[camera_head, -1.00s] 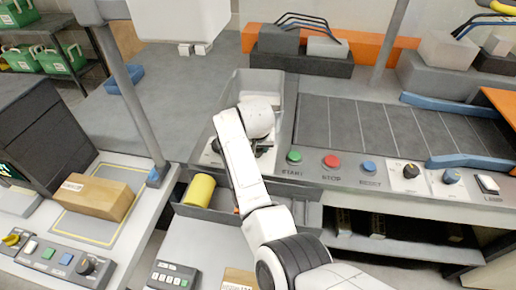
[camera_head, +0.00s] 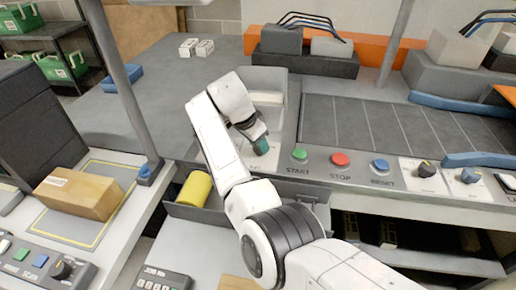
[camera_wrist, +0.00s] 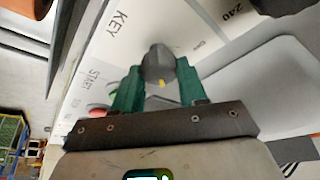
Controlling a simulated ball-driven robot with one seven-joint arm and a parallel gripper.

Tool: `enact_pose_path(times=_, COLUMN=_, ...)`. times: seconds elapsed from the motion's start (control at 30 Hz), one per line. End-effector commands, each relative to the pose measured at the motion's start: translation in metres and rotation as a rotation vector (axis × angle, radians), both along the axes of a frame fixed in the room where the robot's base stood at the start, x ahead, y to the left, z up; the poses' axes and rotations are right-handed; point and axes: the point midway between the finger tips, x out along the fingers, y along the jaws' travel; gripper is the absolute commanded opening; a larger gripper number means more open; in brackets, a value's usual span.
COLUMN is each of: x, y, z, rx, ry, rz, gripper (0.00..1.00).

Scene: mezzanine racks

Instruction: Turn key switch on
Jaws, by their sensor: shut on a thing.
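The key switch (camera_wrist: 159,62) is a dark grey knob with a small yellow mark on its near edge. It sits on a white panel lettered "KEY" in the wrist view. The yellow mark points toward my gripper's base. My gripper (camera_wrist: 158,76) has its two green fingers on either side of the knob, shut on it. In the head view my gripper (camera_head: 260,145) is down at the panel left of the START button, and it hides the knob there. A small label beside the knob is too blurred to read surely.
Right of my gripper are a green START button (camera_head: 299,154), a red STOP button (camera_head: 340,159), a blue RESET button (camera_head: 380,166) and two dark dials. A grey tray (camera_head: 285,80) stands just behind. A yellow cylinder (camera_head: 195,189) lies in the open drawer below.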

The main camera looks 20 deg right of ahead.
Motion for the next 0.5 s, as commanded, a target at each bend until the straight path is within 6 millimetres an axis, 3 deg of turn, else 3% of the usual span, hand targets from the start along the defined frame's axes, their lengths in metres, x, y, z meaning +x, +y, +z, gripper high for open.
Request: enact_pose_path(times=0.5, x=0.0012, y=0.0001, z=0.0008, rx=0.002, ry=-0.002, rz=-0.116, gripper=0.11)
